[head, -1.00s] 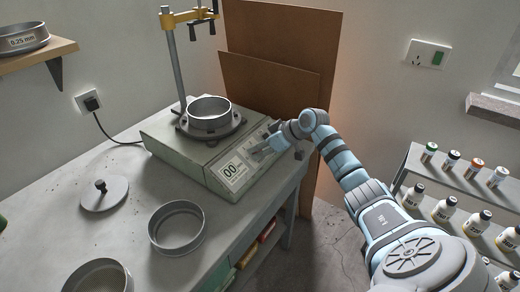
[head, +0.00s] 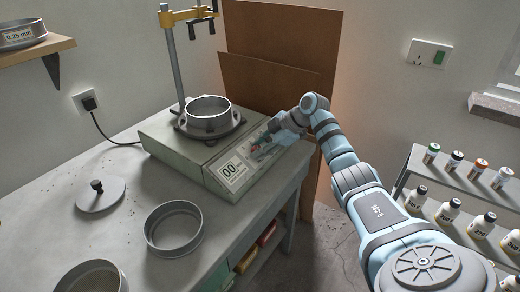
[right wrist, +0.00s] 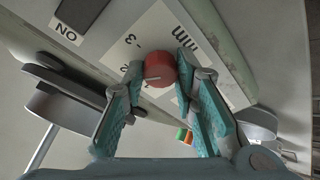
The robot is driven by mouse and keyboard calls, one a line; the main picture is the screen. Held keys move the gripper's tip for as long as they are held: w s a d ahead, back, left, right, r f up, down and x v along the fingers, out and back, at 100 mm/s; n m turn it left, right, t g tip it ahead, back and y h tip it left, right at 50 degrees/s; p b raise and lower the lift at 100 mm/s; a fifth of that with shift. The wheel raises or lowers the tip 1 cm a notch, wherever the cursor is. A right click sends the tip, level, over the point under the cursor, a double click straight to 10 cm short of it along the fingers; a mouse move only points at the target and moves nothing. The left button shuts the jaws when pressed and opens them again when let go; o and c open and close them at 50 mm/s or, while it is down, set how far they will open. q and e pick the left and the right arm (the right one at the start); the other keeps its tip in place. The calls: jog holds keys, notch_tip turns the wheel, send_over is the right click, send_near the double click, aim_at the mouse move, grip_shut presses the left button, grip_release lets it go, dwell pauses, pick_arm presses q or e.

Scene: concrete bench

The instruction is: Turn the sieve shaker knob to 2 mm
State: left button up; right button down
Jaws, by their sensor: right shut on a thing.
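The sieve shaker (head: 178,155) is a pale green box on the bench, with a metal sieve (head: 208,110) on top and a "00" display (head: 229,171) on its front panel. Its red knob (right wrist: 160,68) has a pale pointer line that points left in the right wrist view. A white scale plate with a "3" and "mm" lies around the knob; other marks are partly hidden. My right gripper (right wrist: 162,72) is shut on the knob, one finger on each side. In the head view my right gripper (head: 262,143) is at the panel. My left gripper is out of view.
On the bench lie a lid (head: 100,196), an empty sieve ring (head: 174,229) and a mesh sieve (head: 92,278). A shelf of bottles (head: 448,192) stands at the right.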

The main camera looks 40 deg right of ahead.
jog(key=shift+n, duration=0.4)
jog(key=c, duration=1.3)
grip_release()
jog(key=shift+s+d+r, duration=0.25)
jog(key=shift+r, duration=0.05)
jog(key=v, duration=1.1)
jog(key=shift+a, duration=0.1)
